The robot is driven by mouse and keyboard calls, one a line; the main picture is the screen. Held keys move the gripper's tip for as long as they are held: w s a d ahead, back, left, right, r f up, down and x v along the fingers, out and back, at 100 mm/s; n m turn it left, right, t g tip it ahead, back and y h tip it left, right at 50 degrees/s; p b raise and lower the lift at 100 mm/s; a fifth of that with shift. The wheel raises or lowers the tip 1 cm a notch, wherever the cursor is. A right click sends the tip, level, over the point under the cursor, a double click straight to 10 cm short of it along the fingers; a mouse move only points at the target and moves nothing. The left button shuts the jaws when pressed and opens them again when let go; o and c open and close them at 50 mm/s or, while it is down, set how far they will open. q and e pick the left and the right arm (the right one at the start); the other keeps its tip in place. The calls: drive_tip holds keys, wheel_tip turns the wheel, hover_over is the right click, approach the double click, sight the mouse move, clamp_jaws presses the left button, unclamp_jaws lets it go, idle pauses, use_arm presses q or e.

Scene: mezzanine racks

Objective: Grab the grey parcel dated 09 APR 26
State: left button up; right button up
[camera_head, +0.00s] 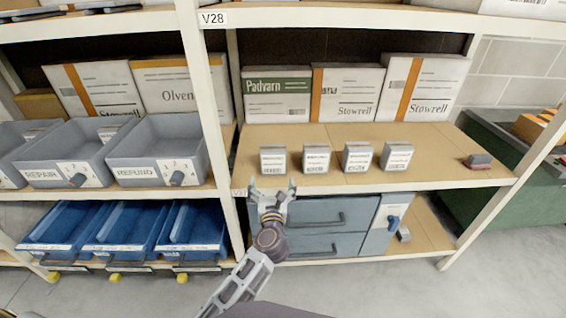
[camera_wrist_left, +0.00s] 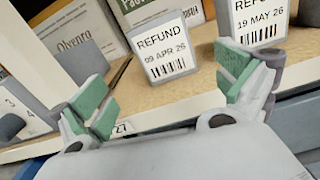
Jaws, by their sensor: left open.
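Several small grey parcels with white labels stand in a row on the middle shelf. The parcel labelled "REFUND 09 APR 26" (camera_wrist_left: 162,48) stands upright in the left wrist view; it is the leftmost parcel (camera_head: 273,159) in the head view. To its right is the parcel labelled "REFUND 19 MAY 26" (camera_wrist_left: 258,20). My left gripper (camera_head: 271,185) is open and empty at the shelf's front edge, in front of the leftmost parcel and apart from it. In the left wrist view its green-padded fingers (camera_wrist_left: 165,88) are spread, with the 09 APR 26 parcel beyond the gap. My right gripper is not in view.
A white rack post (camera_head: 208,110) stands left of the row. Grey bins (camera_head: 160,152) lie beyond it. White boxes (camera_head: 346,93) stand behind the parcels. A dark red and grey item (camera_head: 478,161) lies at the shelf's right. Grey-blue drawers (camera_head: 320,245) are below.

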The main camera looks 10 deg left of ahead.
sight(273, 162)
use_arm(q)
drive_tip(key=shift+d+r+n, duration=0.35)
drive_tip(key=shift+r+n, duration=0.2)
drive_tip(key=shift+n, duration=0.05)
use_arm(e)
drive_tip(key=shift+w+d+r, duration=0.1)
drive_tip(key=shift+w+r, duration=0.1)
use_arm(q)
drive_tip(key=shift+w, duration=0.1)
drive_tip(key=shift+x, duration=3.25)
drive_tip(key=shift+b+x, duration=0.35)
drive_tip(key=shift+x, duration=0.65)
drive_tip(key=shift+f, duration=0.1)
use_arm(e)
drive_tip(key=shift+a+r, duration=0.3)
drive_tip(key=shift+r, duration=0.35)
use_arm(q)
drive_tip(key=shift+w+a, duration=0.1)
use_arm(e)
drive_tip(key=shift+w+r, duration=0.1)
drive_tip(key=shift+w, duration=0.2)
